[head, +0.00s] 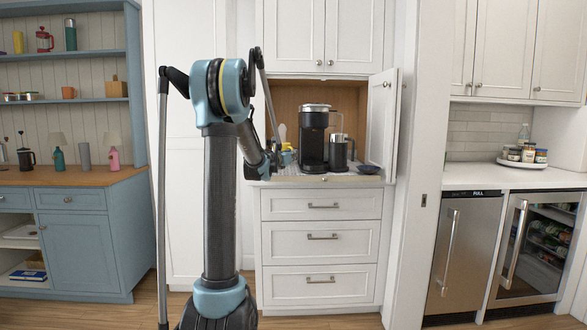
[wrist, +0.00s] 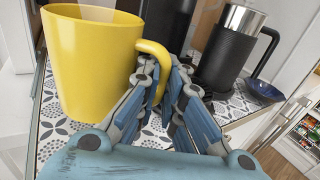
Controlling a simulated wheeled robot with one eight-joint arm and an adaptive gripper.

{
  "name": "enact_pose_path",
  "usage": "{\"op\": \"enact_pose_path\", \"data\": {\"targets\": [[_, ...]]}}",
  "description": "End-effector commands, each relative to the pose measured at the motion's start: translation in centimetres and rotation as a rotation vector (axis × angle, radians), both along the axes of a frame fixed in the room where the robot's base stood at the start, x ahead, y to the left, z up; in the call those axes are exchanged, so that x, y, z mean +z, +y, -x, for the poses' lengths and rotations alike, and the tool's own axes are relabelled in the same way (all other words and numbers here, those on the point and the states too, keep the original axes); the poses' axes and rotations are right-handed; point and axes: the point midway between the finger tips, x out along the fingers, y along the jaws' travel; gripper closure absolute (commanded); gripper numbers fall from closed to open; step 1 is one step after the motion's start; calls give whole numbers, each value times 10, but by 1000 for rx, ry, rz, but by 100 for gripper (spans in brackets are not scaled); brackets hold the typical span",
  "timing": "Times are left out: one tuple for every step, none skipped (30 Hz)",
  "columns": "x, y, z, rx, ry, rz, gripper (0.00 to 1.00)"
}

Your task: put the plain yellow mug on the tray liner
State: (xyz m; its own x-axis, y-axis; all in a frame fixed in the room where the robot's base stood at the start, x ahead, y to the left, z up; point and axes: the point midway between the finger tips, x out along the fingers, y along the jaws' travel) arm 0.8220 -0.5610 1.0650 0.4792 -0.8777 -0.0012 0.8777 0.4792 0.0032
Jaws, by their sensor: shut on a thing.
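The plain yellow mug (wrist: 90,65) fills the left of the wrist view, upright or nearly so. My gripper (wrist: 163,70) is shut on its handle (wrist: 157,50). The patterned black-and-white tray liner (wrist: 55,135) lies below; I cannot tell whether the mug's base touches it. In the head view my gripper (head: 285,158) is at the left side of the open nook, beside the coffee maker.
The black coffee maker (head: 315,138) and a black carafe with a silver top (head: 339,152) stand right of my gripper. A dark blue dish (head: 368,169) lies at the nook's right. The open cabinet door (head: 382,120) bounds that side.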

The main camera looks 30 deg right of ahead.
Motion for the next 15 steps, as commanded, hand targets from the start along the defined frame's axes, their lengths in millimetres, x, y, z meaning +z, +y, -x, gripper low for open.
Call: {"op": "enact_pose_path", "data": {"targets": [[-2,0,0,0,0,0,100],[-3,0,0,0,0,0,100],[-5,0,0,0,0,0,100],[-6,0,0,0,0,0,100],[-8,0,0,0,0,0,100],[-11,-1,0,0,0,0,100],[-15,-1,0,-1,0,0,100],[-18,-1,0,-1,0,0,100],[-23,-1,0,-1,0,0,100],[-27,-1,0,-1,0,0,100],[-31,-1,0,-1,0,0,100],[-36,-1,0,-1,0,0,100],[-40,-1,1,-1,0,0,100],[-42,-1,1,-1,0,0,100],[-44,-1,1,-1,0,0,100]]}}
